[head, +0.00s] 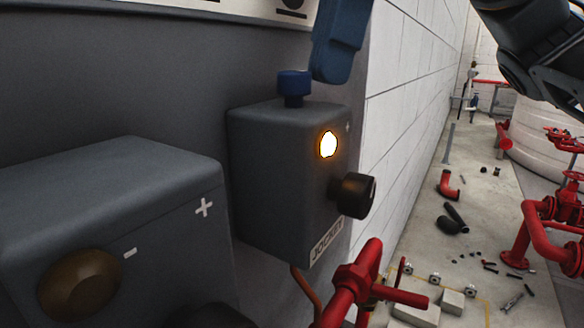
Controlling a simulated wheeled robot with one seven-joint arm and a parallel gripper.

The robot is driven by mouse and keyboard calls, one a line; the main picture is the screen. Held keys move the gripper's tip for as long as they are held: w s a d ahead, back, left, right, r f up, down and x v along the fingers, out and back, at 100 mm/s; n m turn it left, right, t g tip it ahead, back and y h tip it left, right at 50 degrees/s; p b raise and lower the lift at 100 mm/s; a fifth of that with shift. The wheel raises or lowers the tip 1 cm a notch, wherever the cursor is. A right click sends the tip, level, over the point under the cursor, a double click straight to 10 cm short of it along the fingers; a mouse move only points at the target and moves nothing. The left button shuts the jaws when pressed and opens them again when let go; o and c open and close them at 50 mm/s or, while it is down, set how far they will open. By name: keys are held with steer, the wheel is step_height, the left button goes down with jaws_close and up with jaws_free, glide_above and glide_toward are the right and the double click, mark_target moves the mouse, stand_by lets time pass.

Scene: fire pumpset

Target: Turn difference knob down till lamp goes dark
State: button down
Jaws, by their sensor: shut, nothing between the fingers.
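A grey box (262,170) labelled "JOCKEY" is mounted on the dark panel. Its round lamp (328,145) is lit, glowing yellow-white with an orange rim. A black knob (354,195) sticks out of the same face below the lamp. A blue knob (294,85) stands on top of the box. No marking readable here tells which knob is the difference knob. My gripper (566,88) shows partly at the top right edge, well apart from the box and its knobs. It is shut and holds nothing; its fingertips are hardly visible.
A larger grey box (130,190) with plus and minus marks and a brown knob (80,284) is nearer, at left. A blue part (340,40) hangs above the box. A red valve and pipe (355,285) stand below right. Loose fittings lie on the floor.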

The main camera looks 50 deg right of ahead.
steer(key=shift+w+p, duration=0.25)
steer(key=shift+p, duration=0.15)
steer(key=shift+d, duration=0.2)
stand_by(0.3)
steer(key=shift+d, duration=0.25)
steer(key=a+v, duration=0.1)
steer(key=v, duration=0.5)
steer(key=shift+w+a, duration=0.15)
steer(key=shift+w+r, duration=0.1)
steer(key=shift+r, duration=0.05)
stand_by(0.4)
